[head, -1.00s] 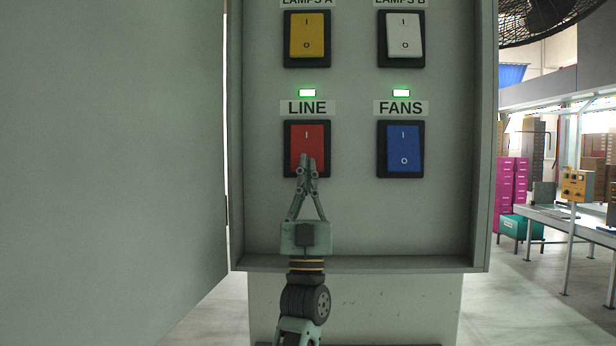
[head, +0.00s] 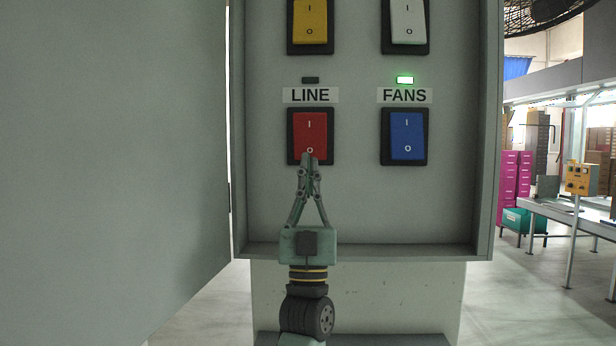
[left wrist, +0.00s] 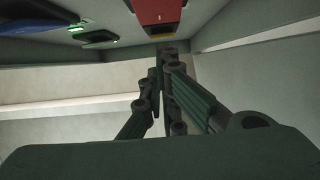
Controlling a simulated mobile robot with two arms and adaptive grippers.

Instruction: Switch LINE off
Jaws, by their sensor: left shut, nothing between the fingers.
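The red LINE rocker switch (head: 310,132) sits in a black frame on the panel, under the LINE label (head: 310,95). The small lamp (head: 310,80) above that label is dark. My left gripper (head: 308,157) is shut and empty, its fingertips at the lower edge of the red rocker, over the O mark's lower side. In the left wrist view the red rocker (left wrist: 157,12) is at the top, just beyond the closed fingertips (left wrist: 167,48). I cannot tell whether the tips touch it. My right gripper is not in view.
The blue FANS switch (head: 407,136) is to the right, its lamp (head: 405,80) lit green. A yellow switch (head: 310,22) and a white switch (head: 407,22) are above. The cabinet's side walls and bottom ledge (head: 370,252) frame the panel; its open door (head: 115,150) stands left.

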